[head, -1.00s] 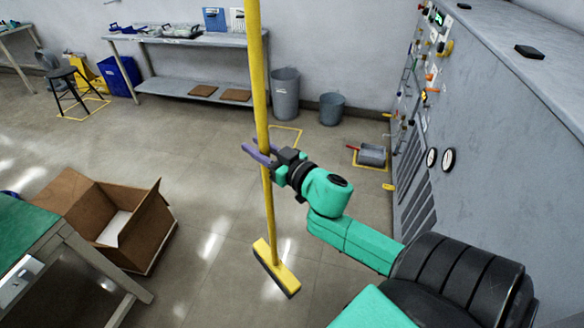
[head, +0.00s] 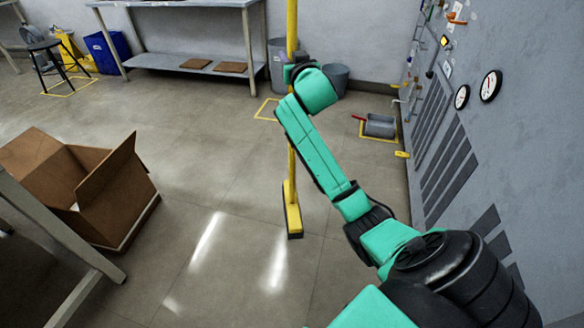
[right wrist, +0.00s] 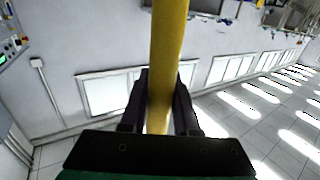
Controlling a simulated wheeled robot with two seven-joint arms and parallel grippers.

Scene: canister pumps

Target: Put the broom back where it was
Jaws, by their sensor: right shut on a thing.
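The broom has a long yellow handle (head: 292,28) and a yellow head with dark bristles (head: 291,208). It stands about upright in the head view, its head low at or near the floor; I cannot tell if it touches. My right gripper (right wrist: 160,105) is shut on the yellow handle (right wrist: 168,45), one dark finger on each side in the right wrist view. In the head view that gripper is mostly hidden behind my green wrist. A yellow outline on the floor (head: 258,110) lies just left of the handle, partly hidden by it. My left gripper is out of view.
A grey bin (head: 336,80) stands by the wall behind my wrist. A dustpan (head: 380,126) lies in a yellow outline beside the grey machine panel (head: 470,150). An open cardboard box (head: 115,205) is at left. The middle floor is clear.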

